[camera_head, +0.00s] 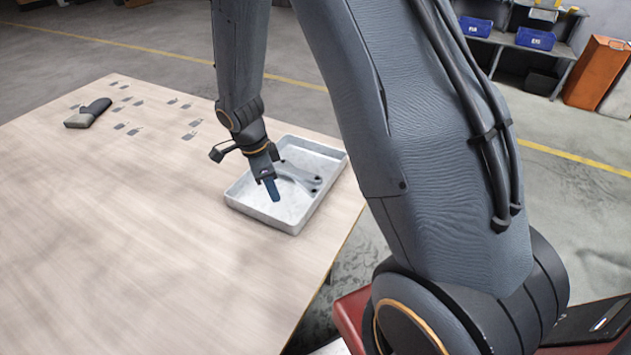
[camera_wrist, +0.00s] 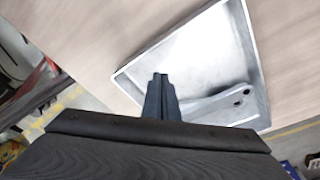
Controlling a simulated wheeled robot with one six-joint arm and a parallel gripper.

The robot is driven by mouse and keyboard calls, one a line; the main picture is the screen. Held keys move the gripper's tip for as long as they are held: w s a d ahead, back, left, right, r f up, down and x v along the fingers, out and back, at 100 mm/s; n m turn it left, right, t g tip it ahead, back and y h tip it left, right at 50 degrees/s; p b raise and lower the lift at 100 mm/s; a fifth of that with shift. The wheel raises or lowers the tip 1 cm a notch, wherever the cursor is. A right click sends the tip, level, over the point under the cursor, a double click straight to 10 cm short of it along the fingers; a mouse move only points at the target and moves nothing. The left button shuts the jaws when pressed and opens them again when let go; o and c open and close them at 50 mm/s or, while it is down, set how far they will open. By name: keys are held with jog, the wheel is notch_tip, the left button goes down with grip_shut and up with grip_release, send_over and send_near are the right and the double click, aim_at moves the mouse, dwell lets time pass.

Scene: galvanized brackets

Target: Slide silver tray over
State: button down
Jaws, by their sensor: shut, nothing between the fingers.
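The silver tray (camera_head: 298,222) is a shallow rectangular tray with raised walls, lying near the right edge of the wooden table. A grey metal bracket with holes (camera_head: 303,178) lies inside it; in the wrist view the bracket (camera_wrist: 222,104) is partly hidden behind my fingers. My gripper (camera_head: 272,190) is shut with nothing held, pointing down over the tray's interior. In the wrist view my fingers (camera_wrist: 161,82) are together in front of the tray (camera_wrist: 262,72). I cannot tell whether the fingertips touch the tray floor.
The wooden table (camera_head: 130,230) is mostly clear to the left of the tray. Several small flat grey pieces (camera_head: 133,131) and a dark grey object (camera_head: 88,113) lie toward its far left. The table edge runs close by the tray's right side.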

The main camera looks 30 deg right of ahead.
jog(key=shift+d, duration=0.35)
jog(key=p, duration=0.5)
send_near(318, 194)
jog(key=f, duration=0.2)
jog(key=d+f, duration=0.1)
jog(key=f, duration=0.2)
jog(key=shift+d, duration=0.15)
jog(key=shift+d+f, duration=0.15)
jog(key=shift+f, duration=0.05)
jog(key=shift+w+f+b, duration=0.1)
jog(key=shift+f+b, duration=0.2)
jog(key=shift+f, duration=0.45)
